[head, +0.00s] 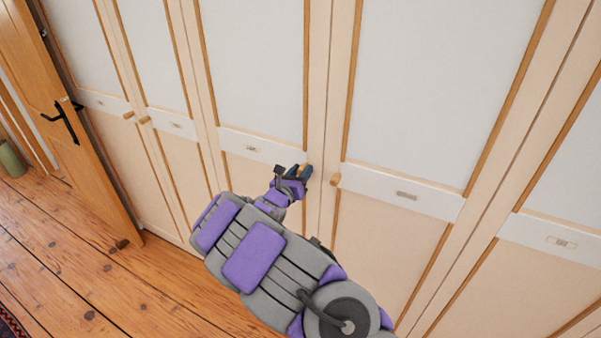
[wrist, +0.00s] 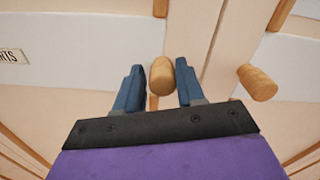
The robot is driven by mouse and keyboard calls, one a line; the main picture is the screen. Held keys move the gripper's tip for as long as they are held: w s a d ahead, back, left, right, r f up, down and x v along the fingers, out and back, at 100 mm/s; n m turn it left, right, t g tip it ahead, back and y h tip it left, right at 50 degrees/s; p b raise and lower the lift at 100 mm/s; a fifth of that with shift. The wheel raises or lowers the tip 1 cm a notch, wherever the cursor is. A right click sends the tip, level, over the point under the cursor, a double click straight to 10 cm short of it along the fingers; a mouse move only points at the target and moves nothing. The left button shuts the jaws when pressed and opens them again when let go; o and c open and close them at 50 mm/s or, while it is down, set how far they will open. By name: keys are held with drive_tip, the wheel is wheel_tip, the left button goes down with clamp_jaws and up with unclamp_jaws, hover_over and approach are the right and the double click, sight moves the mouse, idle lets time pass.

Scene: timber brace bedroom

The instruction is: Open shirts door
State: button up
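The shirts door (head: 262,70) is a pale wardrobe panel with a white upper part and an orange-brown trim strip. It looks closed. Its label (wrist: 10,56) shows the letters "RTS" at the left edge of the wrist view; the rest is cut off. Its wooden knob (wrist: 161,76) stands between the two blue fingers of my gripper (wrist: 160,88). The fingers are apart, with a gap on the right side of the knob; contact on the left side is unclear. In the head view my gripper (head: 300,172) is at the door's right edge, partly hiding the knob.
A neighbouring wardrobe door (head: 420,80) has its own knob (head: 335,180) just right of my gripper. More closed wardrobe doors stand on both sides. A wooden room door (head: 60,110) with a black handle is at the far left. Wooden floor (head: 110,285) is clear at lower left.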

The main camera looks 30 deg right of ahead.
drive_tip(key=shift+s+d, duration=0.1)
drive_tip(key=c, duration=0.6)
clamp_jaws()
